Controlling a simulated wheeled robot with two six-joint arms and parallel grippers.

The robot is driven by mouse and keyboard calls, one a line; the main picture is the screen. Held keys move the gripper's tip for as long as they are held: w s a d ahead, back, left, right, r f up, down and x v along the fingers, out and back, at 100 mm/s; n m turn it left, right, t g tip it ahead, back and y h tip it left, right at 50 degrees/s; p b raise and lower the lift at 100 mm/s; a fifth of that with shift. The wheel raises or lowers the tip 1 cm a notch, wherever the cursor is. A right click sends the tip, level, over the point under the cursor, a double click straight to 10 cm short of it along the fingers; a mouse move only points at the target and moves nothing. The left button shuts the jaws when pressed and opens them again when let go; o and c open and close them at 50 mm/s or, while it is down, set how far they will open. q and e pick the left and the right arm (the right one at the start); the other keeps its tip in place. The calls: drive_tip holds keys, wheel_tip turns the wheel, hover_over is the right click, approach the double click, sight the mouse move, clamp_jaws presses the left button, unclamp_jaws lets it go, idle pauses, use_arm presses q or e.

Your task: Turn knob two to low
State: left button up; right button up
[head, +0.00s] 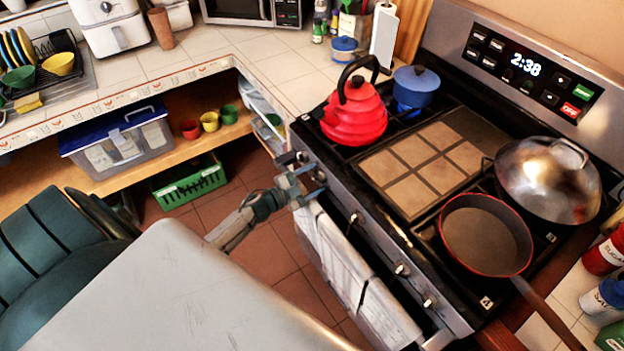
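The stove (378,207) has a row of silver knobs on its slanted front panel. A middle knob (355,217) and two knobs (400,269) and (428,301) nearer me show clearly. My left gripper (315,180) is at the far left part of this panel, close against the knobs there. It partly covers them, so I cannot tell whether its fingers are around a knob or only beside it, nor how that knob is turned. My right gripper is not in view.
A red kettle (355,117) and a blue pot (415,86) stand on the back-left burners. A red pan (482,240) and a domed metal lid (548,180) are on the right. Towels (345,262) hang below the knobs. Tiled floor (262,255) is open at left.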

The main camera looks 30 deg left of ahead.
use_arm(q)
drive_tip(key=shift+s+a+f, duration=0.1)
drive_tip(key=shift+s+a, duration=0.15)
drive_tip(key=shift+s, duration=0.25)
drive_tip(key=b+v, duration=0.3)
drive_tip(key=v, duration=0.6)
drive_tip(key=shift+s, duration=0.35)
